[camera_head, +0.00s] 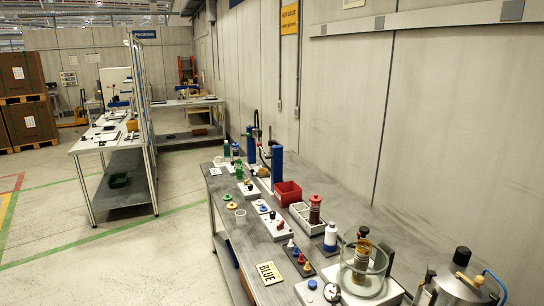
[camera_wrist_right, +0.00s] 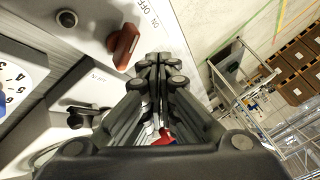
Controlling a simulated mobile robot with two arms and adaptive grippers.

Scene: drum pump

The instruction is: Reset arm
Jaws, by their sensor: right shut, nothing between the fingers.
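My right gripper (camera_wrist_right: 160,58) fills the middle of the right wrist view. Its dark fingers are closed together at the tips, with nothing held. The fingertips are close to a light panel (camera_wrist_right: 165,25) in the picture, but I cannot tell the distance. A red switch handle (camera_wrist_right: 124,47) on that panel, beside the ON and OFF lettering, is just left of the fingertips. My left gripper shows in neither view, and I cannot make out the right one in the head view.
A grey workbench (camera_head: 225,190) runs along the wall, crowded with bottles, a red bin (camera_head: 287,193), a glass vessel (camera_head: 364,262) and a silver pot (camera_head: 465,285). A blue-and-white dial (camera_wrist_right: 12,82) and black knob (camera_wrist_right: 67,18) show in the wrist view. The floor (camera_head: 130,260) left of the bench is clear.

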